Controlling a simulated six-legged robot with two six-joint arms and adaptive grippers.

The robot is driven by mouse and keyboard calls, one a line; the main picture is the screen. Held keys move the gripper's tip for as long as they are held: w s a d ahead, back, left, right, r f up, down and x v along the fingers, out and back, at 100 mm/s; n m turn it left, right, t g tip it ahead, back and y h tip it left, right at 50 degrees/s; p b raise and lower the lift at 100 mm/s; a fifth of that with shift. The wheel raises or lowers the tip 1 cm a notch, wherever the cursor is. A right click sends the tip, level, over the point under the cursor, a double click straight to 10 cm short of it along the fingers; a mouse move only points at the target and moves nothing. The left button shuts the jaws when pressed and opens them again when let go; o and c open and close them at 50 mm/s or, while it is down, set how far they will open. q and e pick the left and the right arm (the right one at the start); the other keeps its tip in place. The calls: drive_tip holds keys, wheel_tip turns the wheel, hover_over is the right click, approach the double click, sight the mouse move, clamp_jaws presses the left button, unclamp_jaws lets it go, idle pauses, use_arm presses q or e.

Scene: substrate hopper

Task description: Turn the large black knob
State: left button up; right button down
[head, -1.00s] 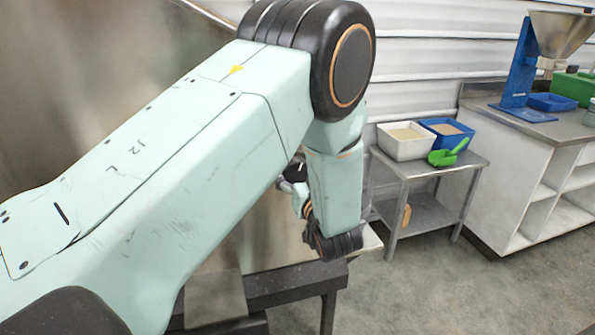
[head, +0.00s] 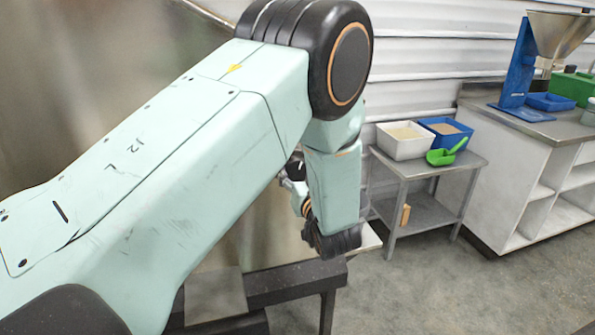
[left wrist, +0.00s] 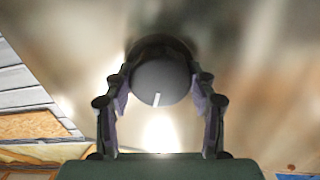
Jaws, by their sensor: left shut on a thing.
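The large black knob (left wrist: 161,80) shows in the left wrist view as a round dark knob with a short white mark near its lower edge. It sits on a shiny metal surface (left wrist: 270,70). My left gripper (left wrist: 161,88) has one finger on each side of the knob and is shut on it. In the head view my left arm hides most of the knob, and a small dark part with a white mark shows beside the wrist (head: 295,168). My right gripper is not in view.
A metal side table (head: 425,212) holds a white bin (head: 402,148), a blue bin (head: 452,140) and a green scoop (head: 447,156). A white counter (head: 545,190) with a blue stand (head: 517,75) is at the right. The floor between is clear.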

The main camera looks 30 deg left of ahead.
use_arm(q)
drive_tip(key=shift+r, duration=0.1)
drive_tip(key=m+p, duration=0.3)
drive_tip(key=m, duration=0.1)
drive_tip(key=shift+r, duration=0.15)
drive_tip(key=m+p, duration=0.2)
drive_tip(key=m, duration=0.3)
drive_tip(key=shift+w+m+p, duration=0.1)
drive_tip(key=shift+m+p, duration=0.3)
drive_tip(key=m+p, duration=0.1)
drive_tip(key=m, duration=0.4)
drive_tip(key=shift+d+m+p, duration=0.1)
drive_tip(key=shift+m+p, duration=0.2)
drive_tip(key=shift+p, duration=0.1)
drive_tip(key=m+p, duration=0.1)
drive_tip(key=m, duration=0.4)
drive_tip(key=shift+f, duration=0.2)
drive_tip(key=o, duration=1.2)
drive_tip(key=shift+c, duration=0.2)
